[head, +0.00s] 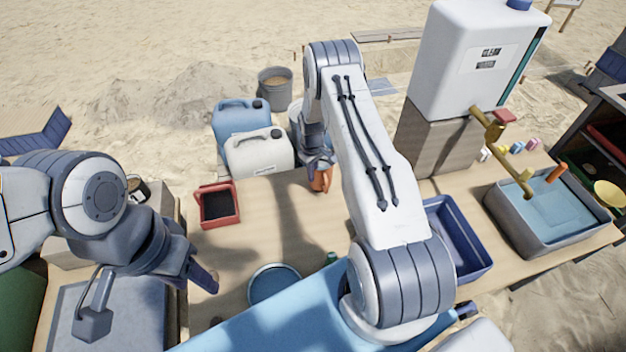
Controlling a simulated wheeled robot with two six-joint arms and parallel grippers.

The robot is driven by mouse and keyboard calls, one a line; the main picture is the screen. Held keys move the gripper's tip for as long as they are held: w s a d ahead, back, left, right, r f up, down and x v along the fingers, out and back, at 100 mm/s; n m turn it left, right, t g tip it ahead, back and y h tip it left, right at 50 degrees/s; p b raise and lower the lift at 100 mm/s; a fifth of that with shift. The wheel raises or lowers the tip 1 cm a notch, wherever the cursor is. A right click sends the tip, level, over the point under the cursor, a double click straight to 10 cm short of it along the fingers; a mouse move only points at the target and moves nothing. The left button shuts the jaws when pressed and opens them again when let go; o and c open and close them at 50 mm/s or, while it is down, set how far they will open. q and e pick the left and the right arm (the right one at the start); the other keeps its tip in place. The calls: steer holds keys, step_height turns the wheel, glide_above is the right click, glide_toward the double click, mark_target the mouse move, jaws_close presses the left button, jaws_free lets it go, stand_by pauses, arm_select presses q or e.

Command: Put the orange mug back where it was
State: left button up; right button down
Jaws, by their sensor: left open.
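The orange mug (320,182) stands near the back edge of the wooden table, in front of the white jerrycan's right side. My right gripper (318,168) reaches down right at the mug and hides its upper part. I cannot tell whether its fingers are closed on the mug or only around it. My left gripper (203,278) is open and empty over the left part of the table, well away from the mug.
A red bin (235,219) stands left of the mug. White (260,155) and blue (240,117) jerrycans stand behind. A blue tray (478,270) and a water basin (497,212) are at right. A round blue dish (253,292) lies in front.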

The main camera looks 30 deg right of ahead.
step_height(320, 180, down, 4)
steer(key=shift+r+p, duration=0.1)
steer(key=shift+p, duration=0.55)
steer(key=shift+f, duration=0.2)
steer(key=shift+f+b, duration=0.15)
steer(key=shift+b, duration=0.2)
steer(key=c, duration=1)
jaws_free()
steer(key=shift+c, duration=0.2)
